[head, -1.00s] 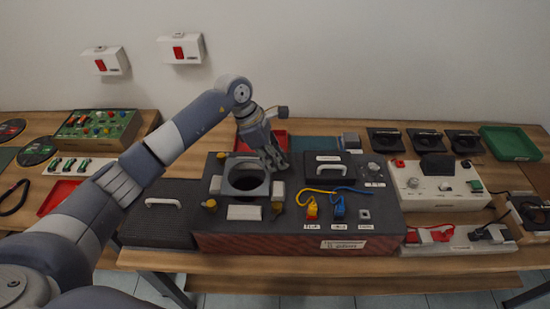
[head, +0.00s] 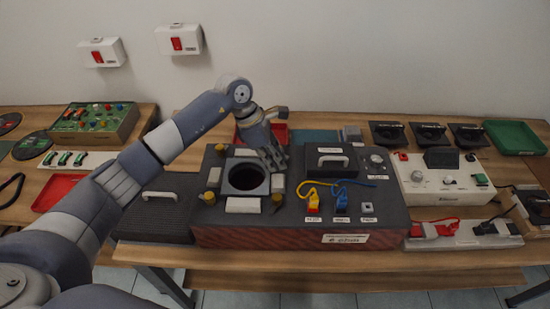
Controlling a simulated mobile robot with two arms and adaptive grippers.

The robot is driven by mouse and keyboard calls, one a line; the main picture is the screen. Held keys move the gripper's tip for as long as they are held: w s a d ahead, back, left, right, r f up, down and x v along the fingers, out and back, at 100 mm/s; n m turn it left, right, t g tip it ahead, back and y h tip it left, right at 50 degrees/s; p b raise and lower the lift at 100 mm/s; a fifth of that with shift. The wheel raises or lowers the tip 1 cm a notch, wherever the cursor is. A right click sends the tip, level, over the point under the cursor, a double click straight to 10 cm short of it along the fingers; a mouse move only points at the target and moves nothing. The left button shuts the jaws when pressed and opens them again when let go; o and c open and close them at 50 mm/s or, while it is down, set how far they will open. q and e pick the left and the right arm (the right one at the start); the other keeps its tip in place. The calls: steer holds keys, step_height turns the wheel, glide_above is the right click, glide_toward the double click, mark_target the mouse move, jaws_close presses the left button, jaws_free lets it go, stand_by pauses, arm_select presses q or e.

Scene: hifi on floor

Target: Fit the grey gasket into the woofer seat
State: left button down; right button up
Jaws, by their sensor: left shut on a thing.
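The grey gasket (head: 229,180) shows as a ring at the round woofer seat, on the left half of the dark box's top (head: 297,225). The opening inside it is black. I cannot tell whether the ring lies fully down in the seat or a little above it. My left gripper (head: 276,164) reaches in from the upper left and is at the ring's far right edge. Its fingers are shut, it seems on the gasket's rim; the contact itself is too small to see. My right gripper is not in view.
White blocks and yellow-topped posts (head: 208,198) surround the seat. Yellow and blue cables (head: 340,184) lie to its right, before a handled black panel (head: 331,161). A handled dark panel (head: 155,213) lies left. A white control unit (head: 440,180) stands right.

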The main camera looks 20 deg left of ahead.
arm_select(q)
steer(key=shift+f+b, duration=0.3)
steer(key=shift+f, duration=0.15)
steer(key=c, duration=1.5)
jaws_free()
steer(key=v, duration=1.2)
steer(key=shift+a, duration=0.1)
